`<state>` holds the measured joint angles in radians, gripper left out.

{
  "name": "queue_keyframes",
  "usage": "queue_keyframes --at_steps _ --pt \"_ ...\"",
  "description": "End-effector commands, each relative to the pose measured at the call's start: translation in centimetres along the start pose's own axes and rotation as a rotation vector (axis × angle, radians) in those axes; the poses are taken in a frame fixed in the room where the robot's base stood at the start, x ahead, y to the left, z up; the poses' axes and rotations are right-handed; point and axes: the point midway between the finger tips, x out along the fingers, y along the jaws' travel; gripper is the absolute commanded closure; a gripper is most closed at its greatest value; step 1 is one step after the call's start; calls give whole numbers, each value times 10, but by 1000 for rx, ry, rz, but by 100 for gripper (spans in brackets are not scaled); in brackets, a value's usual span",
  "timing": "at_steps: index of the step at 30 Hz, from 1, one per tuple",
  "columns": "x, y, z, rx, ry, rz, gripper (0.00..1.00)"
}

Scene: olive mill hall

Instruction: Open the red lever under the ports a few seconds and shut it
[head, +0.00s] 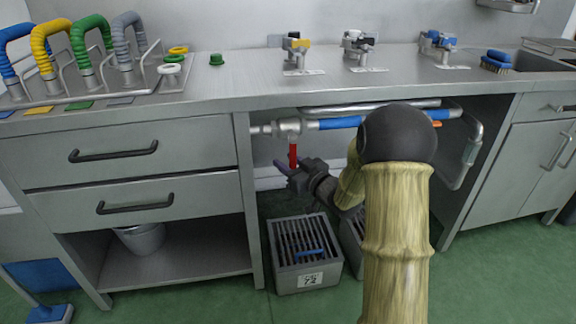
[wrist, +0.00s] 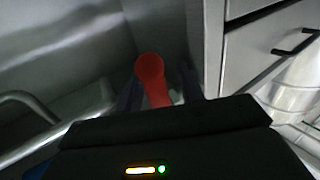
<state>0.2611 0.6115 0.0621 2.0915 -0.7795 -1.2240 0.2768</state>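The red lever (head: 292,155) hangs straight down from a metal valve body (head: 287,127) on the horizontal pipe under the counter. My gripper (head: 291,168) is at the lever's lower end. In the wrist view the red lever (wrist: 151,72) shows between my two dark fingers (wrist: 160,92), one on each side. The fingers look apart, with small gaps beside the lever; whether either touches it is hard to tell. My arm hides part of the pipe to the right.
Two drawers (head: 128,172) stand left of the open bay, and a cabinet (head: 540,170) stands right. A slatted grey crate (head: 305,258) is on the floor below my gripper. A pipe with a blue sleeve (head: 340,122) runs right of the valve. Coloured hoses (head: 125,38) and small taps (head: 297,55) stand on the counter (head: 240,88).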

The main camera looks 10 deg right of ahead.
Motion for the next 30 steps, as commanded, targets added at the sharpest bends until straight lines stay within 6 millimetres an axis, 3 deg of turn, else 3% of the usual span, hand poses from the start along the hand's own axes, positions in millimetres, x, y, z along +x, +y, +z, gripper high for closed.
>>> queue_keyframes --at_steps 8,15,30 --pt "1 2 0 1 -1 4 62" --pt "1 2 0 0 -1 4 100" --pt "-3 8 -1 -47 -28 8 100"
